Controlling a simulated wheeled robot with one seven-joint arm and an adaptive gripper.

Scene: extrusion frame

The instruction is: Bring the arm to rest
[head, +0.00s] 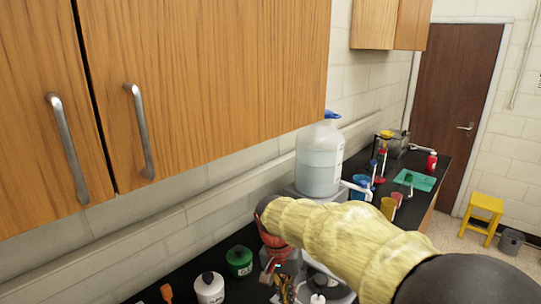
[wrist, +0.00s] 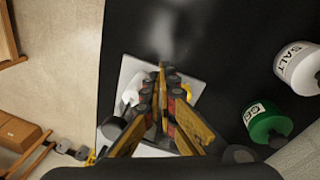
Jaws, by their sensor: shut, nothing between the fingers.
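My arm, in a pale yellow sleeve, reaches across the lower middle of the head view over the black counter. My gripper (head: 268,272) hangs at its far end, pointing down and partly hidden by the wrist. In the wrist view the two yellow-and-dark fingers of my gripper (wrist: 167,88) come together over a light grey flat piece (wrist: 131,68) on the counter. The fingers are shut and nothing shows held between them.
A white SALT jar (wrist: 299,68) and a green jar (wrist: 268,123) stand right of the gripper in the wrist view. A large clear jug (head: 319,160) stands behind the arm. Wooden cabinets (head: 215,85) overhang the counter. A yellow stool (head: 484,213) stands near the door.

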